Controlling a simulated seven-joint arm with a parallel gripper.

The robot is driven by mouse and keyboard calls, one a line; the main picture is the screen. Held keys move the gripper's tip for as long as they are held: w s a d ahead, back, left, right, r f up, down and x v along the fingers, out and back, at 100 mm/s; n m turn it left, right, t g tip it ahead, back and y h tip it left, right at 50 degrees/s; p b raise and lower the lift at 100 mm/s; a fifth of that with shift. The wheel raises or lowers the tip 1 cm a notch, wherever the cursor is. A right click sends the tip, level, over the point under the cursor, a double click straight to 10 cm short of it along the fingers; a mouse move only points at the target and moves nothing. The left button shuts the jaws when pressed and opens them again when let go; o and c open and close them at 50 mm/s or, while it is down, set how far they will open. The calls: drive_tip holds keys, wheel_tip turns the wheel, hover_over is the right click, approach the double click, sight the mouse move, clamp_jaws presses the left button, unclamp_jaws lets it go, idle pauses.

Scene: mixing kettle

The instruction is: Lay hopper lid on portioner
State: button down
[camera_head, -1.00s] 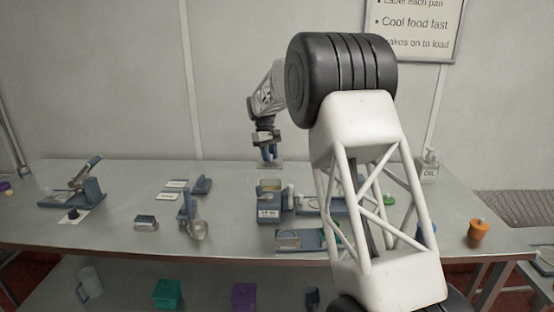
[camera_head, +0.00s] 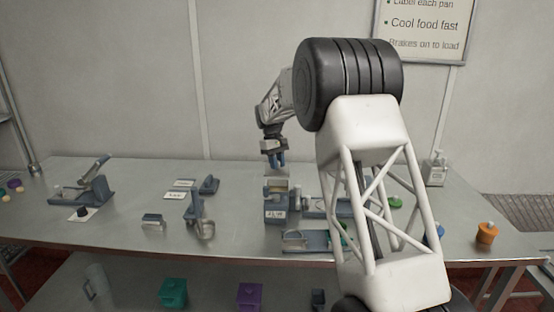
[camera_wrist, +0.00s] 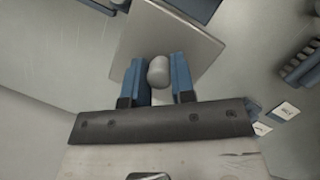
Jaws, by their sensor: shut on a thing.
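The hopper lid (camera_wrist: 190,45) is a square grey plate with a rounded grey knob (camera_wrist: 158,72) in its middle. My gripper (camera_head: 275,164) has its blue fingers closed on the knob, one on each side, as the wrist view shows. In the head view the lid is small and lies just below the fingertips. The portioner (camera_head: 276,207) is a blue-grey block with an open-topped hopper and a label on its front. My gripper and the lid are above or slightly behind its hopper. I cannot tell whether the lid touches it.
A flat blue-grey tray (camera_head: 305,241) lies in front of the portioner. A blue-grey upright device (camera_head: 197,214) and a small metal-topped box (camera_head: 152,221) stand to the left. Label cards (camera_head: 181,196) lie behind them. An orange container (camera_head: 486,233) is at the right. My arm hides part of the table.

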drive_tip(key=shift+f, duration=1.4)
drive_tip(key=shift+f, duration=1.6)
idle(0.3)
drive_tip(key=shift+c, duration=2)
unclamp_jaws()
drive_tip(key=shift+v, duration=3.4)
drive_tip(key=shift+r, duration=0.15)
